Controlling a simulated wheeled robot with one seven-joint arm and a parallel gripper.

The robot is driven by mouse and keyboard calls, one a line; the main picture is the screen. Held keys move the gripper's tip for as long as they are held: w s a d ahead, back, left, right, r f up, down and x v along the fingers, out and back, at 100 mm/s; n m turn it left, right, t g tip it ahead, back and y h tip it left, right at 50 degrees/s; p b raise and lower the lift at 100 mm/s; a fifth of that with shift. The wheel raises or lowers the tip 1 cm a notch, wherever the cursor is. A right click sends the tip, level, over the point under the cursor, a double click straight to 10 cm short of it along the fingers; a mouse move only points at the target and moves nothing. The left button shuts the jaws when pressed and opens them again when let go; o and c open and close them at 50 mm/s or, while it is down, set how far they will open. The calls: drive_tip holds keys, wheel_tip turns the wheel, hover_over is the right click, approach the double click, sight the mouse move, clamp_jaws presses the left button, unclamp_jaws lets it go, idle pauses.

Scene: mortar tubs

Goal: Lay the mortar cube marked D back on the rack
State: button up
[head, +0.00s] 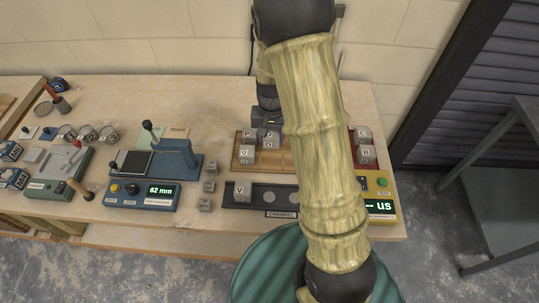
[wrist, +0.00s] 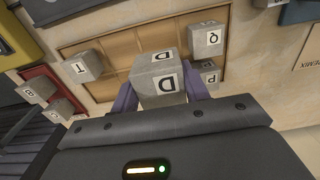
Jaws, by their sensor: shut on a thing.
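The grey mortar cube marked D (wrist: 158,80) is between the two purple fingers of my gripper (wrist: 160,92), which is shut on it. Its D labels face the wrist camera. The wooden rack (wrist: 110,48) lies beyond the held cube in the wrist view. A cube marked T (wrist: 80,68) is at its left, and cubes marked Q (wrist: 207,38) and P (wrist: 208,76) are at its right. In the head view the rack (head: 272,162) is partly hidden by my arm, and the D cube (head: 268,142) shows over its back part. I cannot tell whether the held cube touches the rack.
A red tray (wrist: 38,75) with grey cubes stands left of the rack in the wrist view. Several loose cubes and a blue press (head: 175,160) stand left.

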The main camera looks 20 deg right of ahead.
drive_tip(key=shift+s+r, duration=0.1)
hover_over(271, 161)
drive_tip(key=shift+f+p, duration=0.45)
drive_tip(key=shift+f, duration=2.5)
drive_tip(key=shift+s, duration=0.1)
drive_tip(key=shift+f+p, duration=0.4)
drive_tip(key=shift+f, duration=1.7)
drive_tip(key=shift+f, duration=0.1)
drive_tip(key=o, duration=1.2)
drive_tip(key=shift+c, duration=0.2)
